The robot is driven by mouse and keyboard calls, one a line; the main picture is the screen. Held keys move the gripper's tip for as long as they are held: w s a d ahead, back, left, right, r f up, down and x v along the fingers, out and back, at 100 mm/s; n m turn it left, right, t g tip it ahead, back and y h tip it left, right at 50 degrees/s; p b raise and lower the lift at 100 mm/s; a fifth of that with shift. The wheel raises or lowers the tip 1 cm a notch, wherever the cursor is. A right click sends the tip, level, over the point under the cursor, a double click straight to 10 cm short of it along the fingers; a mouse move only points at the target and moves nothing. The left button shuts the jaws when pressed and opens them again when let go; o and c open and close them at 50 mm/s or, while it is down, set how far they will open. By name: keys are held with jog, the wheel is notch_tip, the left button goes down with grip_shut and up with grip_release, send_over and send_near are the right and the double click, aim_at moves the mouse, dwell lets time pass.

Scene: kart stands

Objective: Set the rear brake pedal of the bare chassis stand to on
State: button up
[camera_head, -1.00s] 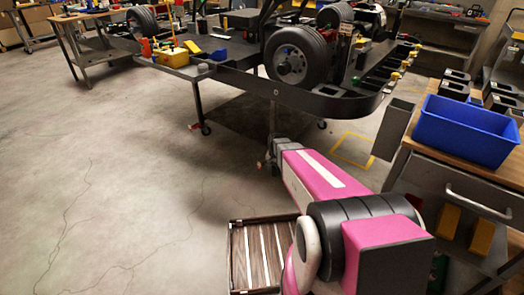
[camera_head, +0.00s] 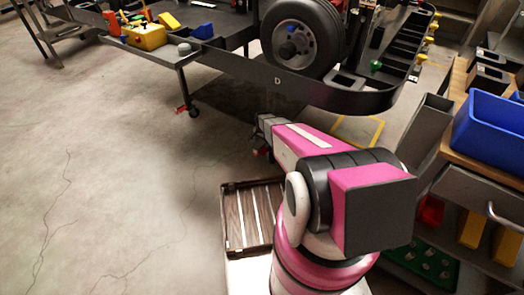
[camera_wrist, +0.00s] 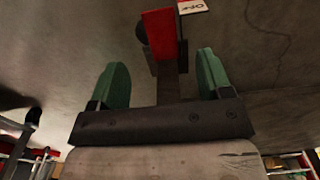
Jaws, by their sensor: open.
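A red pedal (camera_wrist: 160,30) with a dark stem is near the top middle of the wrist view. A white label reading OFF (camera_wrist: 192,6) sits beside it. My gripper (camera_wrist: 161,63) is open, with its green fingers on either side of the stem; I cannot tell whether they touch it. In the head view, the chassis stand (camera_head: 318,95) has a dark curved frame with a wheel on top. My arm reaches under its near edge, and a red part (camera_head: 263,152) shows by the arm's end. My fingertips are hidden there.
A caster with another red part (camera_head: 184,110) stands under the stand's left side. A slatted wooden tray (camera_head: 229,215) is beside my arm's base. On the right are a workbench with a blue bin (camera_head: 490,130) and a tall grey box (camera_head: 425,130). The floor at left is clear.

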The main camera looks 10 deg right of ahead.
aim_at(262, 153)
notch_tip(262, 153, down, 8)
jog(key=shift+f, duration=0.1)
jog(key=c, duration=1.3)
jog(key=shift+s, duration=0.1)
jog(key=shift+s+a+f+t+h, duration=0.15)
jog(key=shift+a+f+t+h, duration=0.05)
jog(key=shift+f+t+h, duration=1.45)
jog(key=shift+t+h, duration=0.35)
